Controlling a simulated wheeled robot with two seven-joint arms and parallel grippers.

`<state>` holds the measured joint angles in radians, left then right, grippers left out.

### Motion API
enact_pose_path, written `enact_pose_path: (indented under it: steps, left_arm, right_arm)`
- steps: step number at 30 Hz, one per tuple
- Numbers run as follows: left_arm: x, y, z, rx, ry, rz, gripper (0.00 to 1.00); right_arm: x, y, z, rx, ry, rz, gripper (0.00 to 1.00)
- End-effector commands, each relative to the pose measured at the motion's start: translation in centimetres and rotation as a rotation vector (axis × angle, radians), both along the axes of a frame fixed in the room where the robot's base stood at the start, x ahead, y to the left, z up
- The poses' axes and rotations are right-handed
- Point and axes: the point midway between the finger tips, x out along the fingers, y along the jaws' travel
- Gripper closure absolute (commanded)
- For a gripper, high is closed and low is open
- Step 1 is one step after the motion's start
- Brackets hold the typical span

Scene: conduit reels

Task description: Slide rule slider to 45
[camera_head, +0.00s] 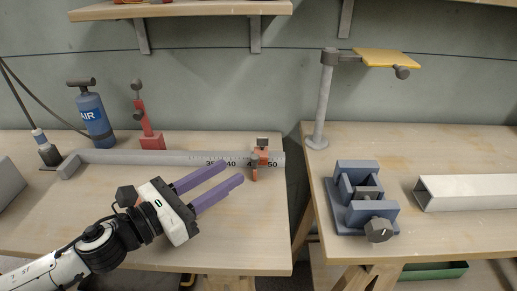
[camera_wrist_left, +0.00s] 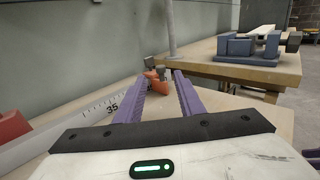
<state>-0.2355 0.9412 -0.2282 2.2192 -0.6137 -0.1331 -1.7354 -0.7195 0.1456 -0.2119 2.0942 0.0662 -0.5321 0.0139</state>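The rule (camera_head: 130,157) is a long pale bar lying along the back of the left bench, with numbers 35, 40 and 50 showing near its right end. The orange slider (camera_head: 261,155) sits on it between the 40 and the 50, covering part of the marks there. My left gripper (camera_head: 232,172) has purple fingers, open and empty, pointing at the slider from the left and front, short of it. In the left wrist view the slider (camera_wrist_left: 155,80) shows beyond and between the open fingertips (camera_wrist_left: 161,78).
A blue air bottle (camera_head: 93,118) and a red tool (camera_head: 147,125) stand behind the rule. Across a gap, the right bench holds a blue vise (camera_head: 358,205), a white channel (camera_head: 470,190) and a post with a yellow plate (camera_head: 386,57). The left bench's front is clear.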

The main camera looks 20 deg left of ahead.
Motion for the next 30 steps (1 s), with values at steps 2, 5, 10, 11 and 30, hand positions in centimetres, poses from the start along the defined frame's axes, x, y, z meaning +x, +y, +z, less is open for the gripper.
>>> enact_pose_path:
  steps: [2, 5, 10, 11, 30]
  left_arm:
    - [0.8, -0.4, 0.3, -0.001, -0.003, 0.000, 0.65]
    - [1.9, -0.9, 0.3, 0.000, -0.004, 0.001, 0.65]
    - [3.8, -2.1, 0.3, -0.001, -0.003, -0.001, 0.65]
    - [4.2, -2.3, 0.3, -0.001, -0.003, 0.001, 0.65]
    - [8.2, -4.5, 0.0, 0.001, 0.002, 0.000, 0.65]
  right_arm:
    - [-0.3, 0.0, 0.0, -0.002, 0.008, 0.001, 0.69]
    - [-0.4, 0.0, 0.0, -0.004, 0.013, 0.002, 0.69]
    - [-0.7, -0.1, -0.1, -0.010, 0.023, 0.005, 0.69]
    - [-0.7, -0.1, -0.2, -0.011, 0.024, 0.006, 0.69]
    - [-0.1, -0.1, 0.4, -0.017, 0.011, 0.009, 0.69]
